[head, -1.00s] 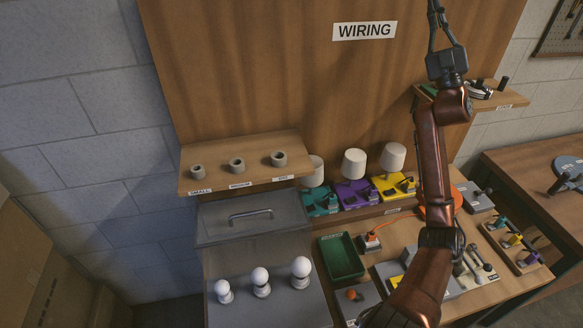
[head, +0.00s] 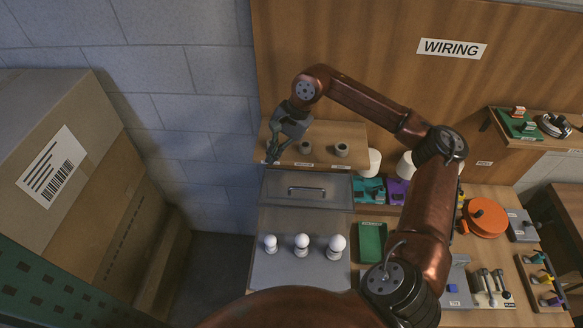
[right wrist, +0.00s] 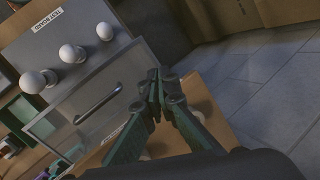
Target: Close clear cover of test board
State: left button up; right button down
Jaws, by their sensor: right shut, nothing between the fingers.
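The test board (head: 287,278) is a grey panel in the lower middle of the head view, with three white bulbs (head: 302,243) standing in a row. Its clear cover (head: 330,190), a framed pane with a bar handle (head: 306,190), is raised at the back of the board, leaving the bulbs uncovered. My right gripper (head: 271,157) is shut and empty, over the left end of the wooden shelf behind the cover. In the right wrist view its fingers (right wrist: 160,82) are shut just beside the cover (right wrist: 68,117) and handle (right wrist: 98,101), apart from the handle. My left gripper is not in view.
The shelf (head: 354,135) holds grey ring sockets; one end is hidden by my gripper. A green tray (head: 372,243) stands right of the board, with lamps and an orange disc (head: 485,217) beyond. Large cardboard boxes (head: 60,150) fill the left.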

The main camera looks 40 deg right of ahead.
aim_at(296, 162)
jog(key=s+d+f+n+h, duration=0.1)
jog(key=d, duration=0.1)
jog(key=s+d+f+n+g+h+p, duration=0.1)
jog(key=d, duration=0.1)
jog(key=s+d+f+n+h, duration=0.1)
jog(key=d+f+h, duration=0.1)
jog(key=shift+d+n+g, duration=0.25)
jog(key=shift+n+g, duration=0.15)
notch_tip(296, 162, down, 9)
jog(key=shift+r+p, duration=0.15)
jog(key=shift+p, duration=1)
jog(key=shift+w+f, duration=0.1)
jog(key=shift+f, duration=0.55)
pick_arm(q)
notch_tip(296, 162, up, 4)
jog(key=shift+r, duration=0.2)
